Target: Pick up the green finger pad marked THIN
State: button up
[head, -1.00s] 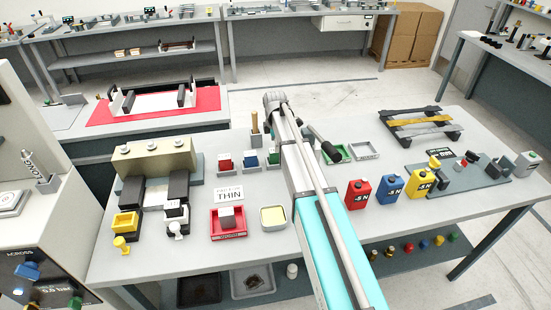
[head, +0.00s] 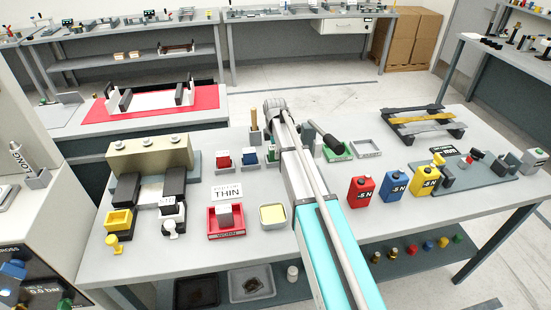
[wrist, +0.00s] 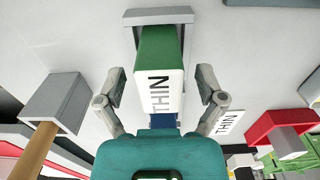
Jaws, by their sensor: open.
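The green finger pad (wrist: 158,45) is in the wrist view, with a white label reading THIN on its near face. Its far end sits against a grey holder (wrist: 158,15). My gripper (wrist: 161,80) is open, with one finger on each side of the pad and visible gaps to it. A blue part (wrist: 163,121) shows below the pad, partly covered by my gripper. In the head view, my arm hides the gripper, and the pad cannot be made out clearly.
A grey holder with a wooden handle (wrist: 35,148) stands left in the wrist view. A THIN card (wrist: 230,122) and red tray (wrist: 272,122) are at right. In the head view, red (head: 362,190), blue (head: 393,184) and yellow (head: 425,180) canisters stand right of my arm.

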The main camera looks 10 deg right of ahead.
jog(key=shift+f, duration=0.1)
dwell(0.6)
grip_shut()
